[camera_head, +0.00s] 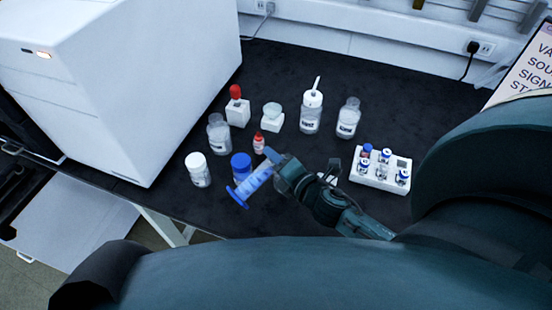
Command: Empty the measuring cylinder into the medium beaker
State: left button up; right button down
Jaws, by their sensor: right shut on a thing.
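My right gripper (278,164) is shut on a blue measuring cylinder (256,180) over the bench's front edge. The cylinder is strongly tilted, its wide foot at the lower left and its other end at the gripper. Whether it holds liquid cannot be told. I cannot make out the medium beaker for certain; a small clear vessel on a white block (272,117) stands behind the gripper. My left gripper is not in view.
Close to the cylinder stand a blue-capped container (241,161), a white-capped jar (199,172) and a small red bottle (259,143). Several bottles stand behind. A vial rack (369,181) is at the right, a large white instrument (140,90) at the left.

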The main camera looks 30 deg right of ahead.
jog(key=shift+d+m, duration=0.1)
jog(key=shift+m, duration=0.2)
jog(key=shift+d+f+m+y, duration=0.2)
jog(key=shift+m+y, duration=0.3)
jog(key=shift+m, duration=0.3)
jog(key=shift+d+m, duration=0.15)
jog(key=shift+m, duration=0.35)
jog(key=shift+w+d+m+g+y, duration=0.1)
jog(key=shift+m+g+y, duration=0.2)
jog(key=shift+m+y, duration=0.1)
